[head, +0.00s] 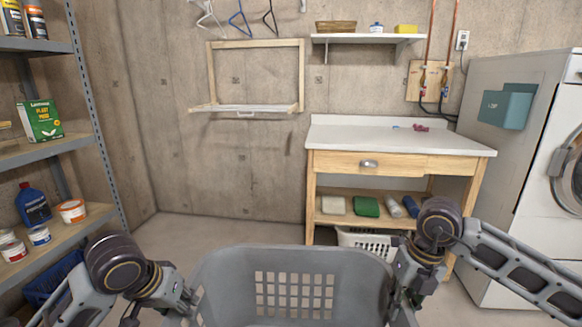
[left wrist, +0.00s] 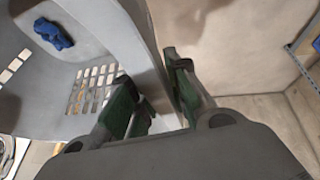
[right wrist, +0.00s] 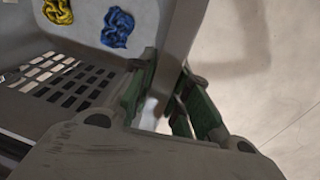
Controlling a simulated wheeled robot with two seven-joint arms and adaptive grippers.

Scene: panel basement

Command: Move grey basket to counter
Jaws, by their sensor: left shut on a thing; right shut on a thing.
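The grey basket (head: 294,258) is held in front of me at the bottom of the head view, with slotted walls. My left gripper (left wrist: 158,85) is shut on the basket's left rim. My right gripper (right wrist: 163,85) is shut on its right rim. A blue crumpled cloth (right wrist: 118,27) and a yellow one (right wrist: 58,11) lie inside; the blue cloth also shows in the left wrist view (left wrist: 53,34). The counter (head: 400,136) is a white top on a wooden frame with a drawer, ahead and right of the basket, apart from it.
Small pink and blue items (head: 420,128) lie at the counter's back; the rest of its top is clear. A white basket (head: 368,240) stands under it. A washer or dryer (head: 540,190) stands right. A metal shelf (head: 60,150) stands left. A wall shelf (head: 367,38) hangs above.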

